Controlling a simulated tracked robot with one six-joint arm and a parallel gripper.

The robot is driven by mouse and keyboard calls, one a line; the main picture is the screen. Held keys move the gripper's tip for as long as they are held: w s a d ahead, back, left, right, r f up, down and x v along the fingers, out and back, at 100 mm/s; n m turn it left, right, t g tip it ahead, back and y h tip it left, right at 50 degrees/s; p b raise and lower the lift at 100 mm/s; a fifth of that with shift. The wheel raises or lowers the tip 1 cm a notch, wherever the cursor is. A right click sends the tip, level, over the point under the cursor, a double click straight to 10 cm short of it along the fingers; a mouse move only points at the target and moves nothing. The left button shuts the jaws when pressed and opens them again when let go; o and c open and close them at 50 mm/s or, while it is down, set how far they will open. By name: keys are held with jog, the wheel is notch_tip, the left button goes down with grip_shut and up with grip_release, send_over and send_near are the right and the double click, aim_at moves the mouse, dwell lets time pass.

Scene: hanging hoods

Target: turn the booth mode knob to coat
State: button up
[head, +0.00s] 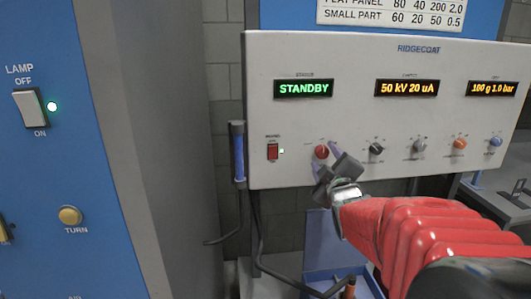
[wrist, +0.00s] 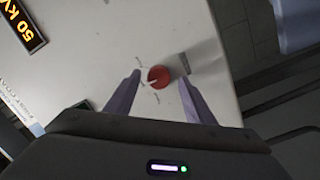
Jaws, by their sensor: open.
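A round red knob (head: 322,151) sits low on the white control panel. It also shows in the wrist view (wrist: 159,77), with a pale pointer line directed toward the lower left of that picture. Small labels around it are too small to read. My gripper (head: 329,160) is open in front of the panel, just beside the red knob in the head view. In the wrist view its two fingers (wrist: 160,84) stand on either side of the knob, with gaps to it; contact is not visible. The panel's green display (head: 303,89) reads STANDBY.
Black, grey, orange and blue knobs (head: 418,146) line the panel to the right. A blue-handled tool (head: 239,152) hangs at the panel's left edge. A blue cabinet (head: 60,150) with a lamp switch stands far left.

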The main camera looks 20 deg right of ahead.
jog(key=shift+w, duration=0.5)
jog(key=shift+d, duration=0.1)
jog(key=shift+s, duration=0.1)
jog(key=c, duration=1.1)
